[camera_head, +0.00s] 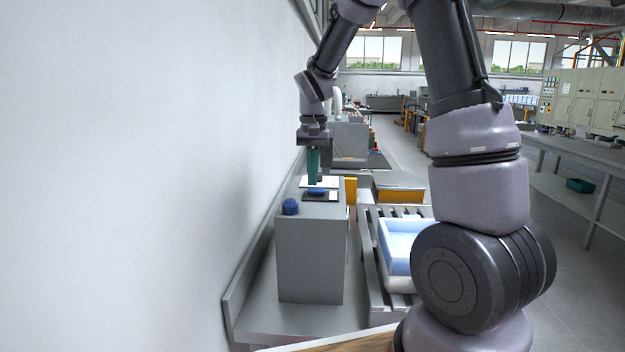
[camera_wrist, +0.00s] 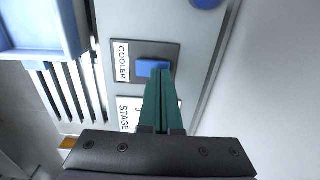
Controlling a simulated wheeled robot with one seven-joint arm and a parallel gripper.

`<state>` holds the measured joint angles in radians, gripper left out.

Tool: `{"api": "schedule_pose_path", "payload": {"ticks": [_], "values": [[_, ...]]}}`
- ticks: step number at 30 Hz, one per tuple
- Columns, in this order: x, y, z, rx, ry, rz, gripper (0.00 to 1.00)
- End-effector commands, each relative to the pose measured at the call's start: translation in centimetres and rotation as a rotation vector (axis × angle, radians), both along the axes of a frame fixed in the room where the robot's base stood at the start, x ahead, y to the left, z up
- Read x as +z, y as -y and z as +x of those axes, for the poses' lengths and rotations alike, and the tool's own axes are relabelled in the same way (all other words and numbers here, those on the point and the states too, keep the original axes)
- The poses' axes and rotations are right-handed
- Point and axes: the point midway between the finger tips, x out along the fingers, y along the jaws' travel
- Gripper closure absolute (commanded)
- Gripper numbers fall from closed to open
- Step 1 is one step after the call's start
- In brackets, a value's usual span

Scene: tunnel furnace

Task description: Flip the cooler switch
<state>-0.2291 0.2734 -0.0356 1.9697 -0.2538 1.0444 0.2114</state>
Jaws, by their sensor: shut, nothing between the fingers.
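The cooler switch (camera_wrist: 153,68) is a blue rocker on a dark plate, beside a white label reading COOLER (camera_wrist: 122,60) in the wrist view. In the head view the blue switch (camera_head: 316,191) sits on top of a grey box (camera_head: 310,255). My gripper (camera_wrist: 160,85) has green fingers closed together with nothing between them. The fingertips are right at the near edge of the blue rocker in the wrist view; I cannot tell if they touch it. In the head view my gripper (camera_head: 313,180) points straight down above the switch.
A blue round knob (camera_head: 290,206) stands on the box near its front left. A STAGE label (camera_wrist: 124,115) lies beside the COOLER plate. A light blue tray (camera_head: 400,245) rests on slatted rollers to the right. A white wall (camera_head: 130,180) runs close on the left.

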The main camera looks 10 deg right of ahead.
Motion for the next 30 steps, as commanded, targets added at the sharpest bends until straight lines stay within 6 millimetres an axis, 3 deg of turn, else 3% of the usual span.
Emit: {"api": "schedule_pose_path", "payload": {"ticks": [4,30], "values": [[-0.9,0.0,0.0,-0.001,0.000,0.000,1.00],[-2.4,-0.3,-0.1,-0.001,-0.046,-0.111,1.00]]}}
